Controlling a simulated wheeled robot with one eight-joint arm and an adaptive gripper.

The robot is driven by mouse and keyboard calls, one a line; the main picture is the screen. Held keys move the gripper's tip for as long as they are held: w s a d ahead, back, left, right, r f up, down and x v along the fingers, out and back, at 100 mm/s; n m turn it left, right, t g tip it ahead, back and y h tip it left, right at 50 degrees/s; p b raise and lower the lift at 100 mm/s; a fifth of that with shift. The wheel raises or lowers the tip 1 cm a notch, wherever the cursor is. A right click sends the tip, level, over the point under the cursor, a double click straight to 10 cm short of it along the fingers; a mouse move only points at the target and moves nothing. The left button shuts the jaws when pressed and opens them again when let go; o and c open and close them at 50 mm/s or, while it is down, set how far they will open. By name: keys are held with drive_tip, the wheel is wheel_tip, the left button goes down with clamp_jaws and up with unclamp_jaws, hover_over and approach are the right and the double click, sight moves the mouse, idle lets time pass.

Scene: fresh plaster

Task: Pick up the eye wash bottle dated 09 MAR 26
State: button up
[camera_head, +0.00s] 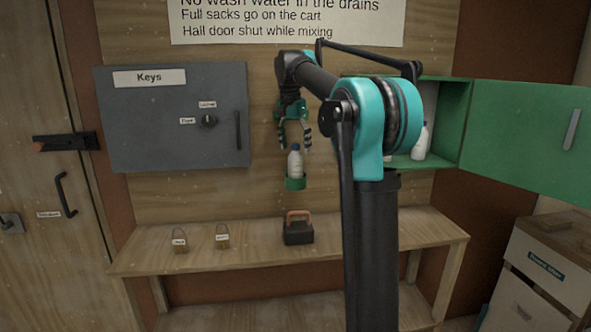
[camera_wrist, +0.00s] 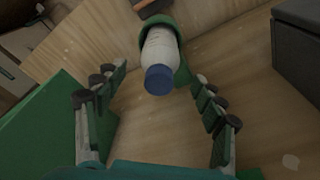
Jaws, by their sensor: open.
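A white bottle with a blue cap (camera_head: 295,163) stands upright in a small green holder (camera_head: 296,184) on the wooden wall. In the wrist view the bottle (camera_wrist: 161,48) lies between my fingers, its cap toward the camera, with the green holder (camera_wrist: 187,76) around its far end. My gripper (camera_head: 293,147) points down over this bottle, open, with a finger on either side; the fingers (camera_wrist: 159,75) show gaps to it in the wrist view. A second white bottle (camera_head: 421,143) stands in the open green cabinet, partly hidden by my arm. I cannot read a date on either bottle.
The green cabinet (camera_head: 450,118) has its door (camera_head: 528,135) swung open to the right. A grey key cabinet (camera_head: 172,145) hangs on the left. Below, a bench (camera_head: 360,252) bears two padlocks (camera_head: 180,246) (camera_head: 222,241) and a dark box with an orange handle (camera_head: 298,233).

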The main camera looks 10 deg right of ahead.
sight(297, 159)
drive_tip(key=shift+w+d+f, duration=0.15)
drive_tip(key=shift+f, duration=1.25)
drive_tip(key=shift+w+d+f, duration=0.1)
drive_tip(key=shift+d+f, duration=0.05)
drive_tip(key=shift+f, duration=1.25)
drive_tip(key=shift+c, duration=0.6)
drive_tip(key=c, duration=1.4)
drive_tip(key=shift+o, duration=0.2)
wheel_tip(297, 159, up, 20)
